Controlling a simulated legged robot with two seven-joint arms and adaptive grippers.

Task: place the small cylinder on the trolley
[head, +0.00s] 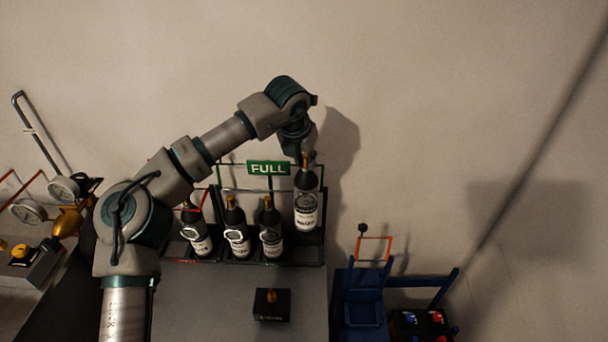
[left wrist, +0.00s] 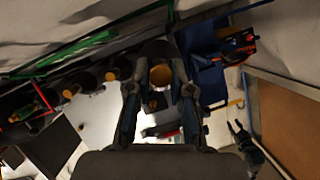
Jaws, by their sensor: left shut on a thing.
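My left gripper (head: 305,152) is shut on the neck of a small black cylinder (head: 306,205) with a white label and a yellowish top. The cylinder hangs upright, higher than its neighbours, at the right end of the rack. In the left wrist view its top (left wrist: 160,76) shows between the fingertips (left wrist: 158,90). The blue trolley (head: 365,308) stands lower right of the held cylinder in the head view. It also shows in the left wrist view (left wrist: 203,75).
Several similar cylinders (head: 236,235) stand in the black rack (head: 290,262) under a green FULL sign (head: 268,168). A small black box with an orange knob (head: 271,304) sits on the grey table (head: 205,305). Gauges (head: 28,212) and a brass fitting (head: 68,222) are at far left.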

